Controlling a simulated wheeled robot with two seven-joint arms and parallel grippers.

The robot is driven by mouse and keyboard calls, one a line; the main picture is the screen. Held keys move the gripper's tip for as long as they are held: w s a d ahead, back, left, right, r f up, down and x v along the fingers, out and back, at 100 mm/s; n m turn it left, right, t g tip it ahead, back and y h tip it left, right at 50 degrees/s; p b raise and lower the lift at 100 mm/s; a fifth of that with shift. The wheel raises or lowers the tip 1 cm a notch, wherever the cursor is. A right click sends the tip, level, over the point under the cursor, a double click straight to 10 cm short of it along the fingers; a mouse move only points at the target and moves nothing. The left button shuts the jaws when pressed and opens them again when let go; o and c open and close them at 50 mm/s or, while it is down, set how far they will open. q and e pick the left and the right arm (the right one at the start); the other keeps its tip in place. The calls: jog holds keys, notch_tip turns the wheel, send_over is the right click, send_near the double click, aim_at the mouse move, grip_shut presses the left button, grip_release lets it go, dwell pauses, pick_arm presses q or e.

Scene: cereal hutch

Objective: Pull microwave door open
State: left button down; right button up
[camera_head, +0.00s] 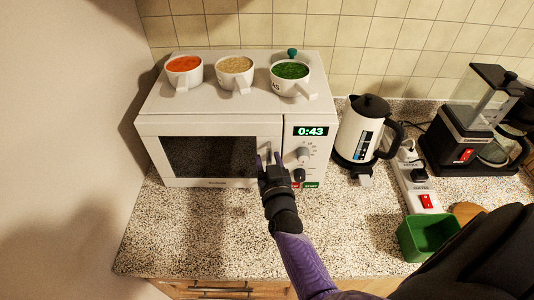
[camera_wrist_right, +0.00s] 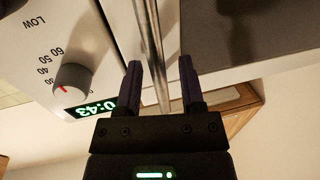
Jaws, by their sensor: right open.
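The white microwave (camera_head: 225,125) stands on the speckled counter at the back left, its display reading 0:43. Its door (camera_head: 208,157), with a dark window, looks closed. My right gripper (camera_head: 269,160) is in front of the door's right edge. In the right wrist view the metal door handle (camera_wrist_right: 150,50) runs between the two spread fingers of the gripper (camera_wrist_right: 161,88). The fingers are open around the bar, with a gap visible on the right side; contact on the left is unclear. My left gripper is not in view.
Three white cups with orange (camera_head: 184,70), tan (camera_head: 235,72) and green (camera_head: 290,77) contents stand on the microwave. A kettle (camera_head: 358,135), a power strip (camera_head: 418,185), a green container (camera_head: 424,238) and a coffee machine (camera_head: 468,140) stand to the right. The counter (camera_head: 190,230) before the door is clear.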

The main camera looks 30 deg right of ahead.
jog(key=shift+s+a+r, duration=0.1)
jog(key=shift+s, duration=0.15)
jog(key=shift+c, duration=0.7)
jog(key=shift+w, duration=0.1)
grip_shut()
